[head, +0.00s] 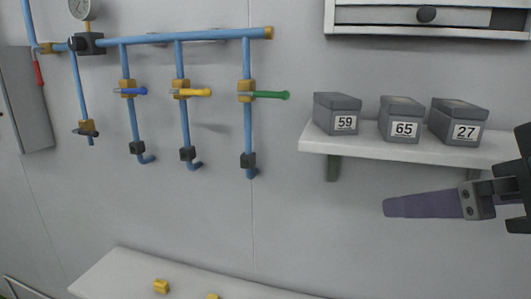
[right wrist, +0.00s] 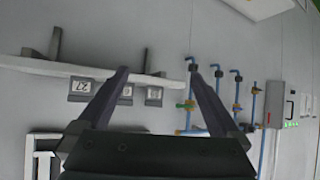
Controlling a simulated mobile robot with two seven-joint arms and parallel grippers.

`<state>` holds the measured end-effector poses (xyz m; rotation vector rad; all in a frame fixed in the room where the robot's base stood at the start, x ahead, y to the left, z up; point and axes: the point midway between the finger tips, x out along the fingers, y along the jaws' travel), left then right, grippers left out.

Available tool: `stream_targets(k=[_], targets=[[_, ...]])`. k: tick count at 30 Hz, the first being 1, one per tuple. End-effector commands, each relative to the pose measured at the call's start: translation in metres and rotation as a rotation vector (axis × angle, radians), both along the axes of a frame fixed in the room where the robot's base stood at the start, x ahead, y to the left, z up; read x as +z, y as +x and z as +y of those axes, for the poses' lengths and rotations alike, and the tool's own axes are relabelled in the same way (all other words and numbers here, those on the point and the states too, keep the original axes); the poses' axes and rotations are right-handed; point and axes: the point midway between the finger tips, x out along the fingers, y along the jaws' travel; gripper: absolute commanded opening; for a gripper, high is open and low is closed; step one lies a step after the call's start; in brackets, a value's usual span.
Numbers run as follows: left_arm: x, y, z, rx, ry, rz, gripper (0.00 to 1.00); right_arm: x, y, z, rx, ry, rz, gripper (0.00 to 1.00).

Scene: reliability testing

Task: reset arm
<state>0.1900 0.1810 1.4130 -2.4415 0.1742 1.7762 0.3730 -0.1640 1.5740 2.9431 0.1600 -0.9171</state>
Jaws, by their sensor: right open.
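My right gripper (head: 425,205) comes in from the right edge of the head view, its dark purple finger pointing left below the wall shelf. In the right wrist view the two fingers (right wrist: 158,69) stand wide apart with nothing between them. That view is turned over, with the shelf and pipes beyond the fingers. My left gripper is in neither view.
A white shelf (head: 420,150) holds grey boxes marked 59 (head: 337,114), 65 (head: 402,119) and 27 (head: 457,122). Blue pipes (head: 200,39) with blue, yellow and green valve handles are at upper left. A white bench (head: 120,277) with yellow pieces (head: 161,286) is below.

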Motion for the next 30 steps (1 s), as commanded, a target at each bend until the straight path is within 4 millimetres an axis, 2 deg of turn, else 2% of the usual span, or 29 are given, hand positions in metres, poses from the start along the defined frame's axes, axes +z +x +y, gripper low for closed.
stream_targets(k=[5,8,12,15,30], targets=[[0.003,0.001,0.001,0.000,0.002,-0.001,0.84,-0.051,-0.039,-0.003,0.000,-0.025,0.172,1.00],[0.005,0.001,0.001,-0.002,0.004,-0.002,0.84,-0.085,-0.074,-0.007,0.004,-0.045,0.300,1.00],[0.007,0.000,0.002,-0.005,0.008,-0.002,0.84,-0.128,-0.133,-0.013,0.013,-0.075,0.497,1.00],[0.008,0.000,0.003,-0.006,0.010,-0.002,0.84,-0.145,-0.165,-0.017,0.023,-0.093,0.593,1.00],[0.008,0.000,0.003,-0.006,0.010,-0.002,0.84,-0.146,-0.167,-0.017,0.023,-0.093,0.600,1.00]])
